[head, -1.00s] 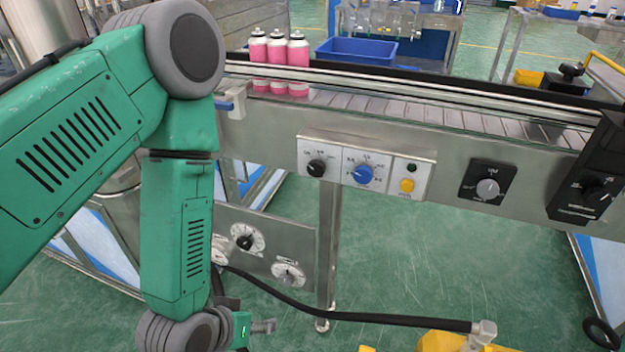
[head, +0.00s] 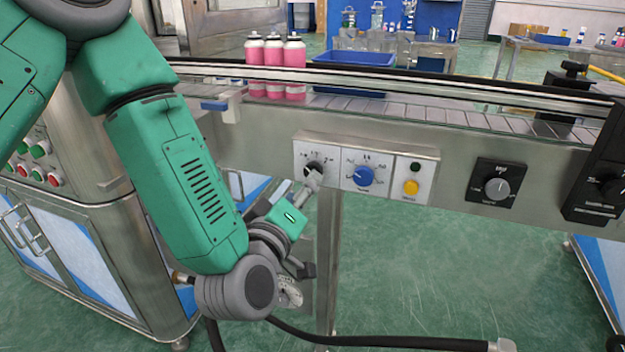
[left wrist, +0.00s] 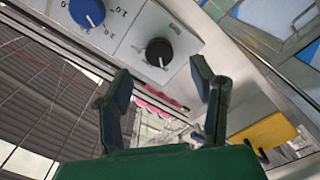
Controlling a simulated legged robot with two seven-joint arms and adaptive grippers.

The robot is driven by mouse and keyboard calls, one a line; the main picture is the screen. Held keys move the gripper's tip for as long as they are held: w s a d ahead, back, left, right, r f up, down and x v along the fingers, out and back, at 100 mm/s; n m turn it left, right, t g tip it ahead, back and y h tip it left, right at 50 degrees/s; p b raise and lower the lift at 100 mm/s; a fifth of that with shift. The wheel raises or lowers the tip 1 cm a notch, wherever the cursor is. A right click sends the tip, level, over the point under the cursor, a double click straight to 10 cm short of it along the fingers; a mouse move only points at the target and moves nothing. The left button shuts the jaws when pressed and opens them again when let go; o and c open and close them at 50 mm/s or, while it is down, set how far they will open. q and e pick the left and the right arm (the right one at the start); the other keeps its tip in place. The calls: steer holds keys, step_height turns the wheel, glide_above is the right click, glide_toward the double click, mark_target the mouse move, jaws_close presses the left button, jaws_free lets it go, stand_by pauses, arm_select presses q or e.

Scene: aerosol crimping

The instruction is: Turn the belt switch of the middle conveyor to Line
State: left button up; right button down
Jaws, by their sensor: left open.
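The middle conveyor (head: 400,165) has a control box on its front side. The box carries a black knob (head: 315,168) at the left, a blue knob (head: 365,176) in the middle and a yellow button (head: 411,187) at the right. The labels are too small to read, so I cannot tell the switch's setting. My left gripper (head: 312,182) is just below the black knob and partly overlaps it. In the left wrist view the open, empty fingers (left wrist: 163,88) point toward the black knob (left wrist: 158,52), which lies just beyond the tips. The right gripper is not in view.
A grey knob on a black plate (head: 496,183) is farther right. A black hose (head: 390,341) runs low in front. Floor below the conveyor is clear.

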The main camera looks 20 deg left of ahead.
arm_select(q)
steer(key=w, duration=0.6)
steer(key=shift+w+d+b, duration=0.1)
steer(key=shift+d+b, duration=0.05)
steer(key=shift+b, duration=0.25)
steer(key=c, duration=1.2)
